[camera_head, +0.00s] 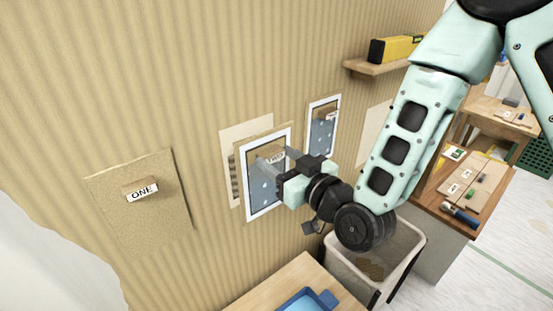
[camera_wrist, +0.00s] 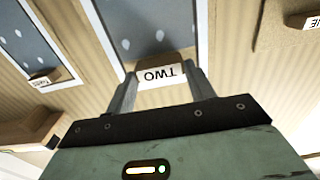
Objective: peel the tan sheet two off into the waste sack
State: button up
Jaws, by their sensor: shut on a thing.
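Sheet two (camera_head: 266,193) has a blue-grey, dotted face with a white border and tan edges. It stands in front of a pale patch (camera_head: 234,135) on the wall; I cannot tell whether any edge still touches the wall. My gripper (camera_head: 279,163) is shut on its tab, whose TWO label (camera_wrist: 161,75) shows between the fingers in the wrist view. The sheet also fills the upper middle there (camera_wrist: 150,25). An open pale sack (camera_head: 340,264) in a dark frame, likely the waste sack, stands below and right of my gripper, with brown pieces inside.
Tan sheet ONE (camera_head: 118,212) is on the wall at left. A blue-grey, white-bordered sheet (camera_head: 321,135) with a tab is to the right. A shelf (camera_head: 375,67) holds a yellow item. A wooden table with a blue tray (camera_head: 308,302) is below; a cabinet (camera_head: 440,245) stands right of the sack.

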jog(key=shift+s+d, duration=0.25)
jog(key=shift+s, duration=0.05)
jog(key=shift+s+d+r+p, duration=0.1)
jog(key=shift+s+r+p, duration=0.1)
jog(key=shift+p, duration=0.15)
jog(key=p+v, duration=0.4)
jog(key=p, duration=0.4)
jog(key=shift+s+d+f+p, duration=0.1)
jog(key=shift+s+f+p, duration=0.05)
jog(key=shift+p, duration=0.15)
dwell(0.3)
jog(key=w+d+f+m+t+h+b, duration=0.1)
jog(key=w+d+f+m+h+b, duration=0.2)
jog(key=d+f, duration=0.9)
jog(key=w+d+f+m+t+h+b, duration=0.2)
jog(key=w+d+f+h+b, duration=0.5)
jog(key=d+f, duration=0.5)
jog(key=shift+d+f+m+b, duration=0.25)
jog(key=shift+d+m+b, duration=0.2)
jog(key=shift+m+b, duration=0.65)
